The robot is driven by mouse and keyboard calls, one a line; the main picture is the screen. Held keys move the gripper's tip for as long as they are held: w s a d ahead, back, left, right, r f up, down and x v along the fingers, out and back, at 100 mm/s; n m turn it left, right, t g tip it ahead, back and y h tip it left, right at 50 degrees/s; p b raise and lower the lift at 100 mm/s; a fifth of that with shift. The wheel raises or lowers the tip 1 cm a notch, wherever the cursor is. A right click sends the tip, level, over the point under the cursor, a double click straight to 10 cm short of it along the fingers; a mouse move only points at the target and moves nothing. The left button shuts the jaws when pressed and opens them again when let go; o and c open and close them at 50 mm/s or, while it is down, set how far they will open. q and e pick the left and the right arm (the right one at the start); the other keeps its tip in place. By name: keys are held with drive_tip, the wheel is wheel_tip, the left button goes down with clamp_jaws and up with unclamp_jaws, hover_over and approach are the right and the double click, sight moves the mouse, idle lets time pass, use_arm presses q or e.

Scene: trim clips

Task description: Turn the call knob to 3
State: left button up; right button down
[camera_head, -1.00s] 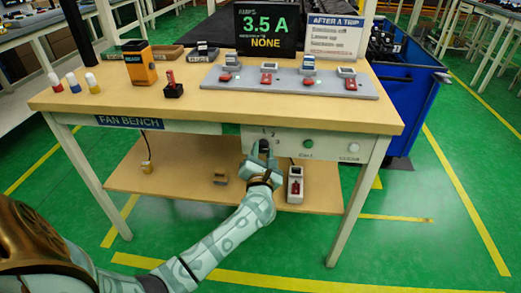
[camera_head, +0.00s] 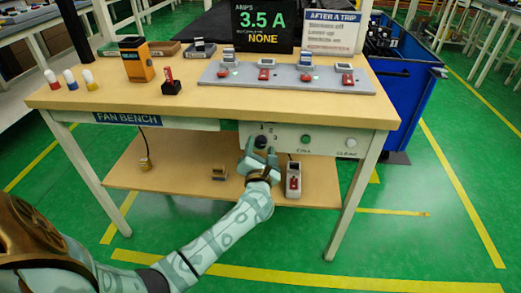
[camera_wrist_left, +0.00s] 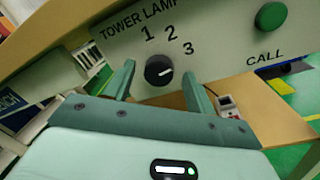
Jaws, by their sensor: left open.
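The black knob (camera_wrist_left: 158,71) is on the bench's front panel under the words TOWER LAMP, with 1, 2 and 3 around its upper side. Its white mark points right and slightly up, toward the side of the 3. The knob (camera_head: 261,141) also shows in the head view, just above my left gripper (camera_head: 260,150). My left gripper (camera_wrist_left: 158,72) is open, with one finger on each side of the knob in the wrist view and nothing held. A green button (camera_wrist_left: 271,17) marked CALL is to the right of the knob. My right gripper is not in view.
A white button (camera_head: 351,143) is at the panel's right end. A red and white device (camera_head: 293,180) and a small block (camera_head: 219,174) rest on the lower shelf (camera_head: 180,165). The tabletop above holds a grey board (camera_head: 250,80) with several clips. The floor in front is clear.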

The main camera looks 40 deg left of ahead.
use_arm(q)
drive_tip(key=p+v, duration=0.3)
drive_tip(key=v, duration=1.3)
drive_tip(key=shift+p, duration=0.4)
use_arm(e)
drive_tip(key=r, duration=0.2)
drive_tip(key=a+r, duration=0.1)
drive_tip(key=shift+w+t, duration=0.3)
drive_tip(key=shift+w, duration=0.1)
use_arm(q)
drive_tip(key=shift+s+d+f, duration=0.1)
drive_tip(key=shift+d+f, duration=0.05)
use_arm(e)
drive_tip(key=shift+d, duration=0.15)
